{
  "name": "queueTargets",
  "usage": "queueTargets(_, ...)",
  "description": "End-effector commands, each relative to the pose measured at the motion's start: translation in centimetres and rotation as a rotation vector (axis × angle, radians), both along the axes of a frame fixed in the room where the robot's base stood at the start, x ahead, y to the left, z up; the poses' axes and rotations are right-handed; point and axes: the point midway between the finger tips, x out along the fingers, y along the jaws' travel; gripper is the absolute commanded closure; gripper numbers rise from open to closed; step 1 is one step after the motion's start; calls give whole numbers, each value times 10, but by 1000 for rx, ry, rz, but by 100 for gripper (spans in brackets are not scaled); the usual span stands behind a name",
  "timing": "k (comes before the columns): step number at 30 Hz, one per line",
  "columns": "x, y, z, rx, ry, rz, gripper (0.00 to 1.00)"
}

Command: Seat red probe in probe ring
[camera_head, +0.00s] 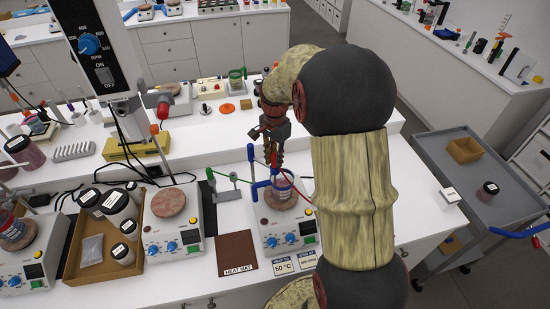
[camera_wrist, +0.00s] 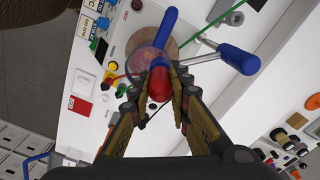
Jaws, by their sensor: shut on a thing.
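The red probe (camera_wrist: 159,84) is between the fingertips of my gripper (camera_wrist: 161,88), which is shut on it. The probe also shows as a small red tip below my gripper in the head view (camera_head: 274,159). A blue stand with rounded arms (camera_head: 253,165) rises beside the hotplate, and its blue arms show in the wrist view (camera_wrist: 166,35). A glass beaker (camera_head: 282,188) stands on the round top of the hotplate (camera_head: 290,235). My gripper is over the beaker and close to the blue stand. I cannot make out the ring opening or whether the probe touches it.
A green-handled stand (camera_head: 222,182) is left of the hotplate. A brown heat mat (camera_head: 236,252) and label cards lie in front. A second hotplate (camera_head: 174,230) and a cardboard tray of jars (camera_head: 80,245) are further left. A grey cart (camera_head: 470,190) stands right.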

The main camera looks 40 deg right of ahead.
Motion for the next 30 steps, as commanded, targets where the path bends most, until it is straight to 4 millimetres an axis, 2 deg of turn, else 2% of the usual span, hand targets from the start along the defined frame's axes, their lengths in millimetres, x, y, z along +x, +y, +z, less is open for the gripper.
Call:
queueTargets(12, 0, 0, 0, 0, 0, 0, 60)
queueTargets(22, 0, 0, 2, -1, -1, 0, 60)
queueTargets(26, 1, -1, 15, -2, -3, 0, 60)
queueTargets(30, 1, -1, 40, -2, -4, 0, 60)
